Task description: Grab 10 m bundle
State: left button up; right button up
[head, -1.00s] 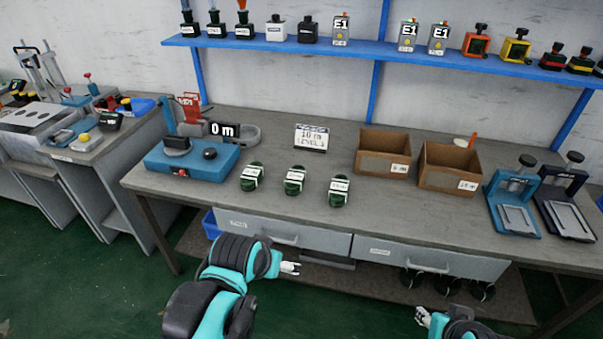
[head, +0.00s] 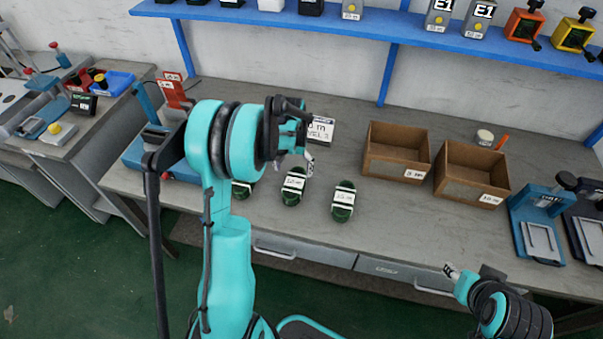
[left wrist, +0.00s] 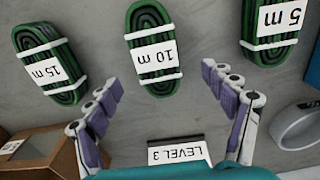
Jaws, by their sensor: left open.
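The 10 m bundle (head: 294,186), a green coil with white bands and a white label, lies on the bench between two like bundles. In the left wrist view it (left wrist: 150,28) is at top centre, beyond the fingertips. My left gripper (head: 295,163) is above the bench near this bundle. The left wrist view shows its fingers (left wrist: 160,80) spread wide with nothing between them. The 15 m bundle (head: 343,201) lies to the right; the 5 m bundle (head: 243,189) is partly hidden behind my left arm. My right gripper (head: 450,270) is low at the bench's front edge, its fingers too small to judge.
A "LEVEL 3" sign (head: 321,130) stands behind the bundles. Two brown boxes (head: 395,153) stand to their right, near a blue clamp device (head: 540,228). A blue machine (head: 135,151) is on the left, partly hidden by my arm. A blue shelf (head: 385,40) runs above.

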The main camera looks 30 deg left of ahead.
aim_at(294, 182)
pick_arm(q)
notch_tip(294, 182, down, 3)
jog(key=shift+s+d+r+b, duration=0.1)
jog(key=shift+s+b, duration=0.05)
jog(key=shift+b, duration=0.4)
jog(key=f+b, duration=0.1)
jog(key=f, duration=0.1)
jog(key=f+b, duration=0.1)
jog(key=f, duration=0.2)
jog(key=shift+s+d, duration=0.2)
jog(key=shift+r, duration=0.1)
jog(key=c, duration=1.5)
jog(key=shift+o, duration=0.2)
jog(key=shift+r, duration=0.1)
